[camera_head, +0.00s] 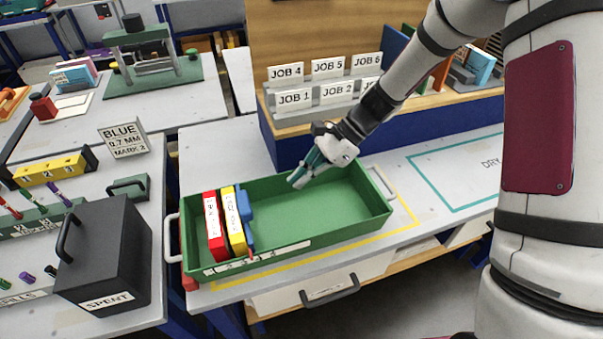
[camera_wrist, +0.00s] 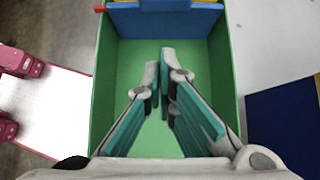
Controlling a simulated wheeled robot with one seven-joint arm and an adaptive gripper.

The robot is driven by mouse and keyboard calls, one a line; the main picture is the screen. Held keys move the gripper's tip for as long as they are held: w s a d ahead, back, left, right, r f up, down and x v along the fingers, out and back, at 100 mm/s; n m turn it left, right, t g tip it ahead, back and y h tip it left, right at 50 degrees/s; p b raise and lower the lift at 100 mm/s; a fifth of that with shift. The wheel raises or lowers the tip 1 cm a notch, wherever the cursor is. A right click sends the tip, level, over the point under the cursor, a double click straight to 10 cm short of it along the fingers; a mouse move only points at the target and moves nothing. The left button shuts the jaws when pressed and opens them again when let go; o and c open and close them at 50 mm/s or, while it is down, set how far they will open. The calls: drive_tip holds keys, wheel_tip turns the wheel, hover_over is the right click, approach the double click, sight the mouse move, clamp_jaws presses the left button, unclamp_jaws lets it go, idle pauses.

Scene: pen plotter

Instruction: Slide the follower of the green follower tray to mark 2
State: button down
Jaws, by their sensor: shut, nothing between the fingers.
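The green follower tray (camera_head: 330,232) lies on the bench, long side across the picture. A red upright piece (camera_head: 213,226) and a yellow one (camera_head: 235,222) stand at its left end, with the blue follower (camera_head: 246,214) just right of them. In the wrist view the follower (camera_wrist: 165,22) spans the tray's far end, with a red tab (camera_wrist: 99,9) past the left wall. A numbered white strip (camera_head: 258,257) runs along the front wall; which number the tab meets is too small to tell.
The tray floor (camera_wrist: 138,60) right of the follower is bare. A rack of JOB cards (camera_head: 325,91) stands behind the tray. The dark SPENT box (camera_head: 105,255) and a yellow block (camera_head: 50,170) are on the left bench. A teal-outlined area (camera_head: 470,165) at right is clear.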

sight(247, 218)
drive_tip(key=s+a+f+p, duration=0.1)
drive_tip(key=a+f, duration=0.3)
drive_tip(key=a, duration=0.4)
drive_tip(key=shift+s+f, duration=0.3)
drive_tip(key=shift+s, duration=0.45)
drive_tip(key=shift+a, duration=0.2)
drive_tip(key=shift+s+a+p, duration=0.15)
drive_tip(key=shift+s+a, duration=0.05)
drive_tip(key=shift+a, duration=0.4)
drive_tip(key=shift+s+a+p, duration=0.15)
drive_tip(key=shift+a, duration=0.4)
